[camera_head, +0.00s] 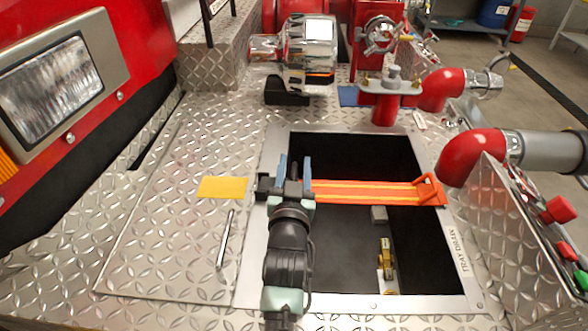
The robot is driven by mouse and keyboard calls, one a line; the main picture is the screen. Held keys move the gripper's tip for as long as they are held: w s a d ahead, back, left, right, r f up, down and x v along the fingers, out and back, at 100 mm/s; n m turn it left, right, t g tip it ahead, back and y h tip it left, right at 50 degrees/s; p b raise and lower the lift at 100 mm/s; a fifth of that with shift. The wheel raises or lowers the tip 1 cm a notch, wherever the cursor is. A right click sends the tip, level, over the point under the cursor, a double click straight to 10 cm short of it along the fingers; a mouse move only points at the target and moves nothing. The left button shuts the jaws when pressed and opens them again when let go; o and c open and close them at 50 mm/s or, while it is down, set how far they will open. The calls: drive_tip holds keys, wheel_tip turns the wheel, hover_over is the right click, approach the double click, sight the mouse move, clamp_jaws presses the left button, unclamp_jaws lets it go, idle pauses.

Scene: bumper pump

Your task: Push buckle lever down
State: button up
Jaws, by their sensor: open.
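An orange strap with yellow stripes (365,191) spans the dark tray opening from left to right. Its right end meets an orange bracket (430,190) at the tray's right rim. At its left end is a black buckle (263,188), partly hidden by my gripper. My gripper (294,160) is over the strap's left end, with its two blue-grey fingers apart and pointing away from me. A dark upright piece, perhaps the buckle lever (294,167), shows between the fingers. I cannot tell whether the fingers touch it.
A yellow patch (222,187) and a metal handle (226,239) are on the diamond-plate deck at left. A small yellow fitting (387,260) sits inside the tray (257,258). Red pipe elbows (470,155) and a control panel (535,225) stand at right. A chrome pump part (308,50) is behind.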

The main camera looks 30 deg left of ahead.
wheel_tip(320, 180, up, 8)
drive_tip(key=shift+r+p, duration=0.25)
drive_tip(key=shift+p, duration=0.6)
